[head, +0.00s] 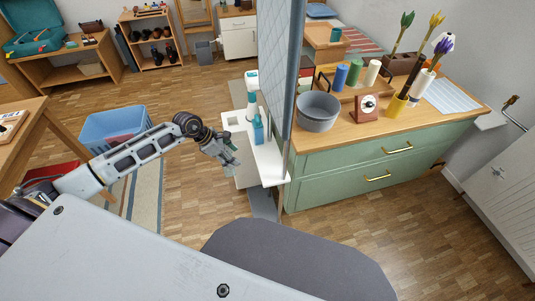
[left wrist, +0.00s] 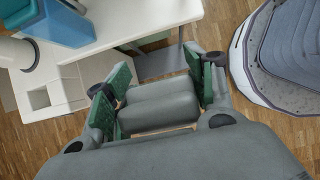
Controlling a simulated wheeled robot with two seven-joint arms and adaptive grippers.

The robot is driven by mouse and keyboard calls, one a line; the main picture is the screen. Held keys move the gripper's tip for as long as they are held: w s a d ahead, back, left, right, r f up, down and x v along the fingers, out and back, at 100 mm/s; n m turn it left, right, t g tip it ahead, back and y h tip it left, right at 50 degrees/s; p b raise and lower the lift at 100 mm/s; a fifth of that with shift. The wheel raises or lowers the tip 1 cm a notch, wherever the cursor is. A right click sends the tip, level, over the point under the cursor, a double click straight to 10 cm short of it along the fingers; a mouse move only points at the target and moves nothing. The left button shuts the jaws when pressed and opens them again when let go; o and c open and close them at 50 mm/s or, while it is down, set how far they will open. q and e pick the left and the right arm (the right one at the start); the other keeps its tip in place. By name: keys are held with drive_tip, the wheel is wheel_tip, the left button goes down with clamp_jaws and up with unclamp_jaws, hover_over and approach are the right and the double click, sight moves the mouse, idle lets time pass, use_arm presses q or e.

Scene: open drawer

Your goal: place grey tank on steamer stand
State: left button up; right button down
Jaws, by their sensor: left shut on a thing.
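My left gripper (head: 230,155) is beside the left edge of the white steamer stand (head: 270,168) in the head view. In the left wrist view its green-padded fingers (left wrist: 152,98) are closed on the grey tank (left wrist: 160,106), a rounded grey block between the pads. The tank is hard to make out in the head view. The stand (left wrist: 125,22) fills the upper left of the wrist view, with a square recess (left wrist: 40,98) near its corner. A blue tank (head: 258,132) stands on the stand. My right gripper is not in view.
A tall grey-blue panel (head: 281,80) rises at the stand's right side. A green drawer cabinet (head: 350,165) stands to the right, with a grey bowl (head: 317,112) on top. A blue bin (head: 112,130) is on the floor at left.

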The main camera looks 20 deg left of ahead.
use_arm(q)
drive_tip(key=shift+d, duration=0.1)
drive_tip(key=w+d, duration=0.8)
drive_tip(key=d, duration=0.4)
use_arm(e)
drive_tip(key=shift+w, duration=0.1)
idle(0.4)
use_arm(q)
drive_tip(key=shift+w, duration=0.15)
drive_tip(key=w+d, duration=0.1)
drive_tip(key=d+f, duration=0.1)
drive_tip(key=shift+w+d+f, duration=0.2)
drive_tip(key=shift+w+d, duration=0.15)
drive_tip(key=shift+w, duration=0.05)
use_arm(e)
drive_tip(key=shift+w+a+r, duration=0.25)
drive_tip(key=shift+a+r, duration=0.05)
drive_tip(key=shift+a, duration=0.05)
use_arm(q)
drive_tip(key=shift+f, duration=0.15)
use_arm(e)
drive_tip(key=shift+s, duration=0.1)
use_arm(q)
drive_tip(key=o, duration=1.1)
drive_tip(key=shift+o, duration=0.2)
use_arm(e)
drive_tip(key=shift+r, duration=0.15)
